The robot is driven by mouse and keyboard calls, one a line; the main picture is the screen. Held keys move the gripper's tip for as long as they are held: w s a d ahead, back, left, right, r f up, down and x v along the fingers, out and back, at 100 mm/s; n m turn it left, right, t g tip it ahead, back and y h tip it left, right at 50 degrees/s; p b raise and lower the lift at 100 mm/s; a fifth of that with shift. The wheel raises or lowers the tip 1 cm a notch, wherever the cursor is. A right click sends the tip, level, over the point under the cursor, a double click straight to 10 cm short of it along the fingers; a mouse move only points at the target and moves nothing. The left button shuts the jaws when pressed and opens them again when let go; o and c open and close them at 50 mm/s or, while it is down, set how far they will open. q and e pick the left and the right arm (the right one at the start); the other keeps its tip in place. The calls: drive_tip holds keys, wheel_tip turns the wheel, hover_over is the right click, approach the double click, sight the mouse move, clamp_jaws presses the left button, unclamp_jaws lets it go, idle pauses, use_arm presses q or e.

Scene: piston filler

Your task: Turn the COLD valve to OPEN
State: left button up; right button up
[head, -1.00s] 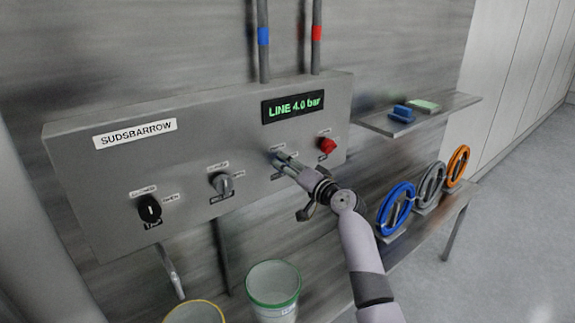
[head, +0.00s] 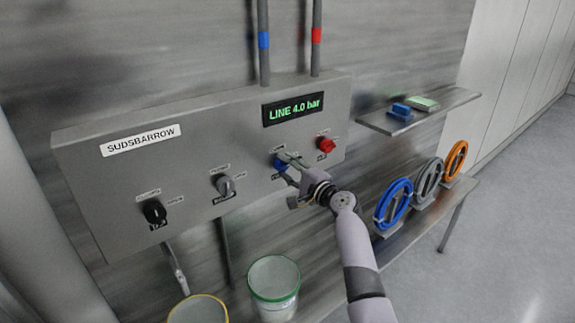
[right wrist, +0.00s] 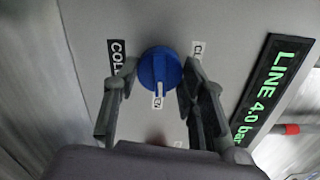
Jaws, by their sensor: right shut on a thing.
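The COLD valve is a blue knob (right wrist: 160,68) on the grey panel; it also shows in the head view (head: 279,164). My right gripper (right wrist: 158,75) is shut on it, one finger on each side. In the head view my right gripper (head: 287,161) reaches it from the lower right. The knob's white pointer is directed down in the wrist view, at a small label (right wrist: 157,103) too small to read surely. The COLD plate (right wrist: 116,60) is to the left. A label starting "CL" (right wrist: 196,48) is partly hidden by the right finger. My left gripper is not seen.
A red knob (head: 326,146) is close to the right of the blue one. Grey (head: 225,186) and black (head: 154,212) knobs are to the left. The display (head: 293,108) reads LINE 4.0 bar. A shelf (head: 377,120) and coloured wheels (head: 393,203) stand to the right.

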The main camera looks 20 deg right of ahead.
drive_tip(key=shift+f+m, duration=0.1)
drive_tip(key=shift+m, duration=0.5)
drive_tip(key=o, duration=1.2)
drive_tip(key=shift+c, duration=0.2)
drive_tip(key=v, duration=1.2)
